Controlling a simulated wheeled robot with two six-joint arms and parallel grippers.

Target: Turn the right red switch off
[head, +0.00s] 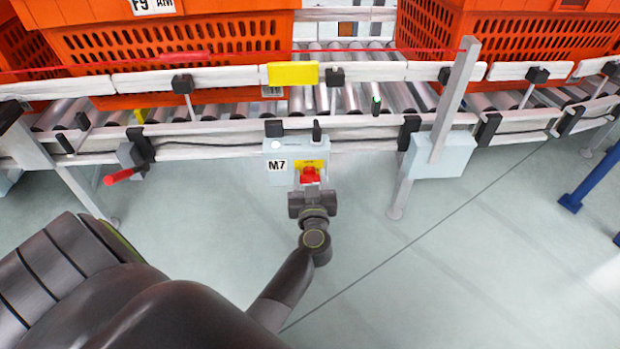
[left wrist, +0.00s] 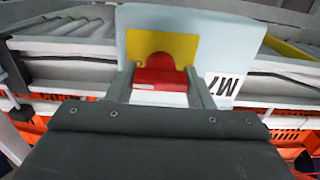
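The right red switch (head: 310,175) is on a yellow plate on the front of a pale box (head: 280,172) labelled M7, below the conveyor. My left gripper (head: 311,184) is at this switch, with its fingers apart on either side of the red part. In the left wrist view, the red switch (left wrist: 160,75) fills most of the space between the two fingers (left wrist: 161,78). I cannot tell whether the fingers press on it. Another red switch handle (head: 122,175) sticks out from a grey unit farther left, away from the gripper. My right gripper is not in view.
A roller conveyor (head: 225,140) runs across behind the box and carries orange totes (head: 180,45). A metal post (head: 450,100) with a pale box (head: 440,155) stands to the right. The floor in front is clear. A blue stand (head: 590,185) is at the far right.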

